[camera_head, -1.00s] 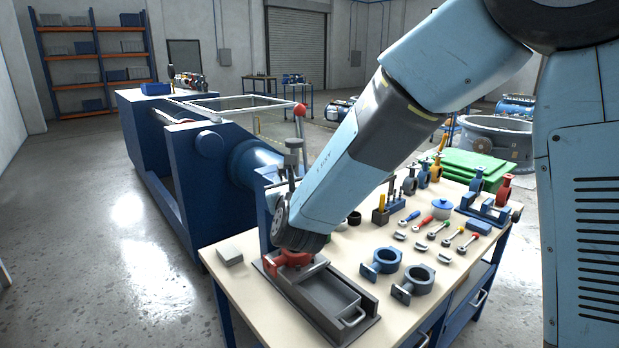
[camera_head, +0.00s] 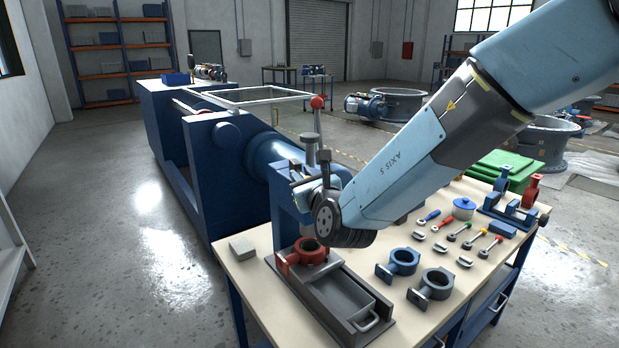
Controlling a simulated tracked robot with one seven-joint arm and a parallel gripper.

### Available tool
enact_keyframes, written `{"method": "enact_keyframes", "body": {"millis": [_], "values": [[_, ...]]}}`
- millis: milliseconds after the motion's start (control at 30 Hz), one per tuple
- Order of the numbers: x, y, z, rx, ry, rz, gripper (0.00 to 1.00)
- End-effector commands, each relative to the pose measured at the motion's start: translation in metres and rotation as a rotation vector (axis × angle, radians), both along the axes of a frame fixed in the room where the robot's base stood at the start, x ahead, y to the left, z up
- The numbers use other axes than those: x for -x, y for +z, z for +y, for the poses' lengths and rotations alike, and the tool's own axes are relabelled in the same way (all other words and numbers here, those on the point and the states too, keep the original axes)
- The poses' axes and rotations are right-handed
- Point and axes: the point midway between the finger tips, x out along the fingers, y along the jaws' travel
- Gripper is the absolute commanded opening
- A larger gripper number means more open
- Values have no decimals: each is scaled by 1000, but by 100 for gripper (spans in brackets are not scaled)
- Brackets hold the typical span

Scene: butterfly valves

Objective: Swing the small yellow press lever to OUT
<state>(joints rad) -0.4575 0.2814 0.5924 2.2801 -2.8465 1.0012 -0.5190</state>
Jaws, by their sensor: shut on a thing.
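The press stands at the left end of the bench, with a blue column (camera_head: 287,212), a grey upright ram (camera_head: 311,152) and a tall handle with a red ball (camera_head: 317,102). I cannot make out the small yellow press lever. My gripper (camera_head: 303,183) is at the press head beside the column, partly hidden by my round dark wrist. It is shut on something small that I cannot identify. A red valve body (camera_head: 307,256) sits below it, in the grey fixture under the press, its round opening facing up.
A grey drawer with a handle (camera_head: 366,320) lies in front of the valve body. A grey block (camera_head: 242,248) lies at the bench's left edge.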

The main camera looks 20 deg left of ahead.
Motion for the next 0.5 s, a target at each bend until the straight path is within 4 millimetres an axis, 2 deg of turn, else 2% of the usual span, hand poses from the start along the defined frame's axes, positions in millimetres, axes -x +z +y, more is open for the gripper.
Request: {"method": "enact_keyframes", "body": {"millis": [167,200,400,500], "values": [[-3,4,3,-8,-4,-3,0],[-2,4,3,-8,-2,-4,26],[1,4,6,-8,4,-4,45],[2,4,7,-8,7,-3,47]]}}
